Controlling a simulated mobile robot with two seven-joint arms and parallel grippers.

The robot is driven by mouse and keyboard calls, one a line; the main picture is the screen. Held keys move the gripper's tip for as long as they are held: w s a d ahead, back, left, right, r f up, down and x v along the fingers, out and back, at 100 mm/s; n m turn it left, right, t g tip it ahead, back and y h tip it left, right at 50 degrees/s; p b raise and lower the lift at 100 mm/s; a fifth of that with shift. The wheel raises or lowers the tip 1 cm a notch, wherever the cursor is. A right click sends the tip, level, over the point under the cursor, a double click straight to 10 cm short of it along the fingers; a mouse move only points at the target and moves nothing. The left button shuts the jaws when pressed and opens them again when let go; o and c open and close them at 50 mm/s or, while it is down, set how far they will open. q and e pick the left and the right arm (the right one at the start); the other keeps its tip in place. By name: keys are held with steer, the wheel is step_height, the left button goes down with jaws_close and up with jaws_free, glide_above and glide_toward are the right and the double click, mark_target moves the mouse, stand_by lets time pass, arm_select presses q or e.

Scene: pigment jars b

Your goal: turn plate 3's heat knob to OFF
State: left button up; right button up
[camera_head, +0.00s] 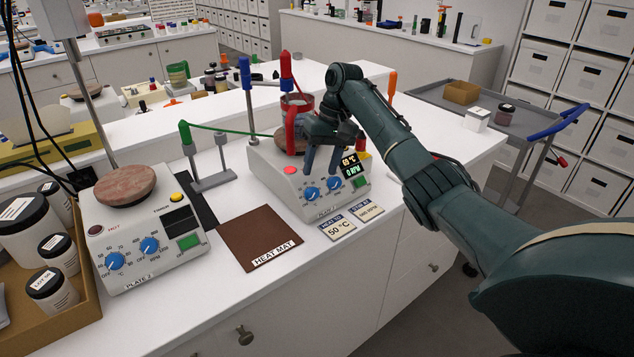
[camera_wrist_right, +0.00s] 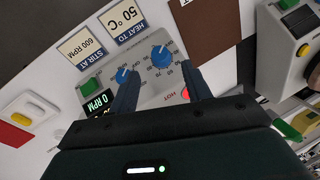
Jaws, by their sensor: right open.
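Plate 3 (camera_head: 282,186) is a white hotplate on the bench, with two blue knobs on its sloped front. Its heat knob (camera_head: 312,194), the left one, also shows in the wrist view (camera_wrist_right: 161,54), beside the HOT lamp. Its setting is too small to read surely. The stir knob (camera_head: 334,183) is to its right. My right gripper (camera_head: 320,170) is open above the panel. In the wrist view its fingers (camera_wrist_right: 163,75) point toward the panel on either side of the heat knob's line, apparently short of it. My left gripper is not in view.
A glass vessel with a red holder (camera_head: 292,115) stands on plate 3's top. The display reads 0 RPM, and the red lamp (camera_head: 290,169) is lit. Plate 2 (camera_head: 150,262) stands left.

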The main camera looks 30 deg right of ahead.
steer(key=v, duration=0.7)
steer(key=shift+r, duration=0.15)
